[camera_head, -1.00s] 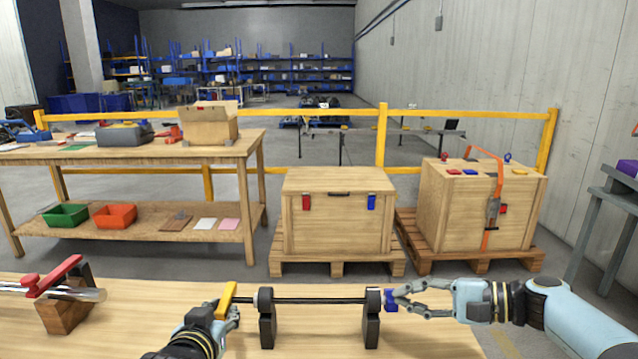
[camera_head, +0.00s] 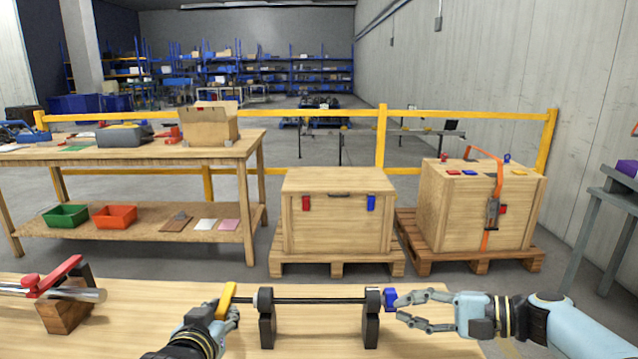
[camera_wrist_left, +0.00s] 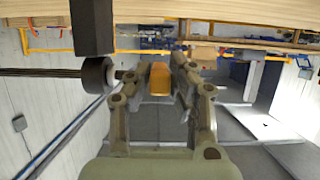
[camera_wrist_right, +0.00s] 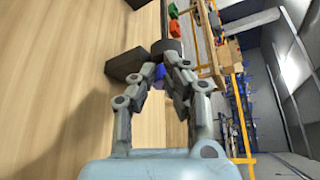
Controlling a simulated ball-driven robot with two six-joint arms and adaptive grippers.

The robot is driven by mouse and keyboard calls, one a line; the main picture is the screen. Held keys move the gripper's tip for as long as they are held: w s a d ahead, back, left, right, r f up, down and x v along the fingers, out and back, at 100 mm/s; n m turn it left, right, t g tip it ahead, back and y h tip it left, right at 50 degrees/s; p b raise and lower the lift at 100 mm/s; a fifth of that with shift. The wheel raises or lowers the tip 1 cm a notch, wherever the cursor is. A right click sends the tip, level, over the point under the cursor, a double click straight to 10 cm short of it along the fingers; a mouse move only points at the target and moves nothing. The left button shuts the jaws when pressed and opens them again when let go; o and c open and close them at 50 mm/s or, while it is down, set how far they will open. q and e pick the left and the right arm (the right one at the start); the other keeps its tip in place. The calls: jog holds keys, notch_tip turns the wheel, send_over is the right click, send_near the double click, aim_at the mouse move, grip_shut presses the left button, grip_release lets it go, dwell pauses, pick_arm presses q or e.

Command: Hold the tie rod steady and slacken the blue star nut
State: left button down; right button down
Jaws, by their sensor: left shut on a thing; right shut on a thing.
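The tie rod (camera_head: 318,300) is a thin dark bar lying level between two dark upright stands (camera_head: 266,325) on the wooden bench. A yellow bar handle (camera_head: 228,300) is at its left end. My left gripper (camera_head: 222,313) is shut on this handle; the left wrist view shows the yellow piece (camera_wrist_left: 160,80) between the fingers. The blue star nut (camera_head: 390,299) is at the rod's right end, beside the right stand (camera_head: 371,325). My right gripper (camera_head: 400,306) is shut on the nut, which shows between its fingers in the right wrist view (camera_wrist_right: 159,71), partly hidden.
A red-handled clamp on a wooden block (camera_head: 65,310) stands at the bench's left. Beyond the bench are a worktable (camera_head: 150,150) with bins, two wooden crates (camera_head: 340,235) on pallets and a yellow rail. The bench front between the arms is clear.

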jog(key=shift+a+f, duration=0.25)
jog(key=shift+f, duration=0.2)
jog(key=shift+r, duration=0.1)
jog(key=d, duration=0.6)
jog(key=shift+s+d, duration=0.15)
jog(key=shift+s, duration=0.2)
jog(key=shift+r, duration=0.1)
